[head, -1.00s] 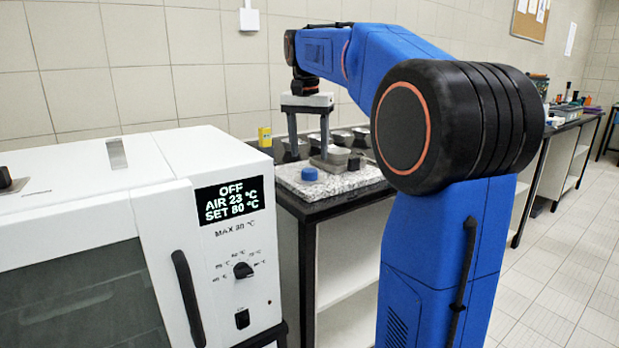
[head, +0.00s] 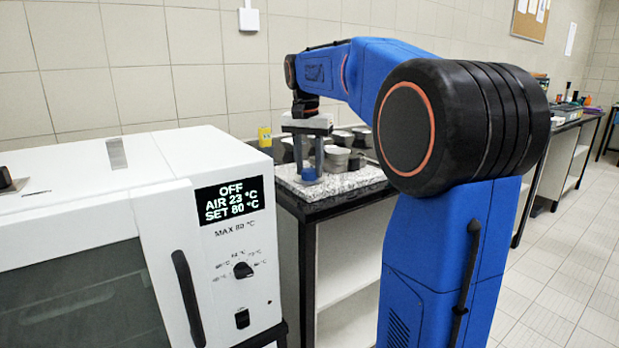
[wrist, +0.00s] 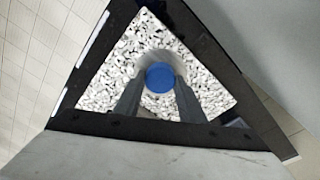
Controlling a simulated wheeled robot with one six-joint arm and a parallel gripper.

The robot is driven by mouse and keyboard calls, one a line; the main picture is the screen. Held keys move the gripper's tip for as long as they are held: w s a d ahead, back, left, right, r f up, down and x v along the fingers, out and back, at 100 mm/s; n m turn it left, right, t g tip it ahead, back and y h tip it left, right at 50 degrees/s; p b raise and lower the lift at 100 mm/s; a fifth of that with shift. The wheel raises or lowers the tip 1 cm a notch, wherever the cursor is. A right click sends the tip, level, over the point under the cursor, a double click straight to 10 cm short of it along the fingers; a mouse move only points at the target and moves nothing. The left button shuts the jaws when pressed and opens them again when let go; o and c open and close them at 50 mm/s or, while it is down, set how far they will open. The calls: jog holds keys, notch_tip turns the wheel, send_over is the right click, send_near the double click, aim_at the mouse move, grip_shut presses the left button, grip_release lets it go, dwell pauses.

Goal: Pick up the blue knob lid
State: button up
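The blue knob lid (head: 309,175) is a small round blue piece at the granite slab (head: 345,185) on the bench. In the wrist view the lid (wrist: 160,77) shows as a blue disc between my two grey fingertips. My gripper (head: 309,172) points straight down, with one finger on each side of the lid. The fingers appear closed against its sides, with no clear gap in the wrist view. The lid looks level and low at the slab; whether it touches the stone is hard to tell. The fingers partly cover it in the head view.
Several grey metal cups (head: 337,158) stand close behind and right of my gripper. A small yellow item (head: 264,137) stands at the back left. The white oven (head: 225,240) stands at the front left. A wall (head: 160,70) is behind the bench.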

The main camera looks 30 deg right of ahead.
aim_at(309, 170)
notch_tip(309, 170, up, 10)
dwell(0.7)
dwell(0.4)
